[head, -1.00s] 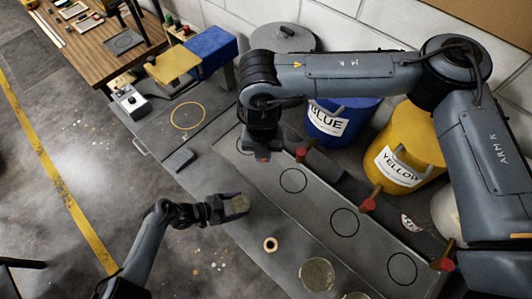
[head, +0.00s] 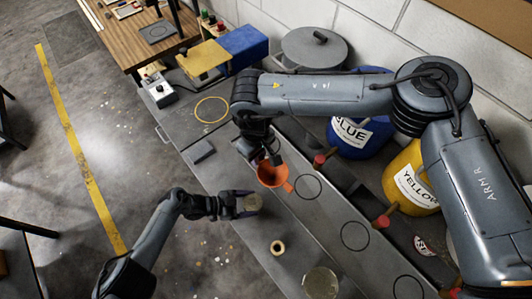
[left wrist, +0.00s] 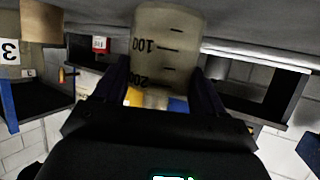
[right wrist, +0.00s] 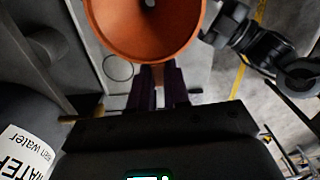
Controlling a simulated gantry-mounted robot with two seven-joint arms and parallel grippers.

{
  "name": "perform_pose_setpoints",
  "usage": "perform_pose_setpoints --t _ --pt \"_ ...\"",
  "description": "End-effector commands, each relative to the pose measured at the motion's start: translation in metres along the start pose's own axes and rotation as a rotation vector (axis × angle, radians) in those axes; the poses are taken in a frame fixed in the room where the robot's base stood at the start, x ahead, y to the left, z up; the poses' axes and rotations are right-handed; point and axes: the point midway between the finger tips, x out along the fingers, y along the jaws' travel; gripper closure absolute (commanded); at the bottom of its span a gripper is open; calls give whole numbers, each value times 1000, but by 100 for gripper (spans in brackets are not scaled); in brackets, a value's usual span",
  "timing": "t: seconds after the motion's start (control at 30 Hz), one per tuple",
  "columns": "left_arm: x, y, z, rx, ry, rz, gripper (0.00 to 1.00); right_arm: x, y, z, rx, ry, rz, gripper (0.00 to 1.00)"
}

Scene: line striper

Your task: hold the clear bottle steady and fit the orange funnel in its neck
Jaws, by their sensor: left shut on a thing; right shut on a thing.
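My left gripper (head: 240,204) is shut on the clear bottle (head: 253,202) near the front edge of the bench. In the left wrist view the bottle (left wrist: 168,45) shows graduation marks, with a finger on either side. Its neck is not clearly seen. My right gripper (head: 272,158) is shut on the orange funnel (head: 268,175) and holds it behind and a little right of the bottle. In the right wrist view the funnel's wide mouth (right wrist: 145,30) faces the camera and its grip tab lies between the fingers. The funnel and bottle look apart.
A pale ring (head: 278,247) and a clear round vessel (head: 320,282) are at the bench's front. A blue drum (head: 360,135) and a yellow drum (head: 412,178) stand at the back, with red-ended handles before them. A small dark block (head: 198,151) lies left of the funnel.

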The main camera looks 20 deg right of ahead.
Motion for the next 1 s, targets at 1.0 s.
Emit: perform_pose_setpoints --t 1.0 --pt "0 0 1 -1 -1 0 60 74 -54 -27 183 1 0 100"
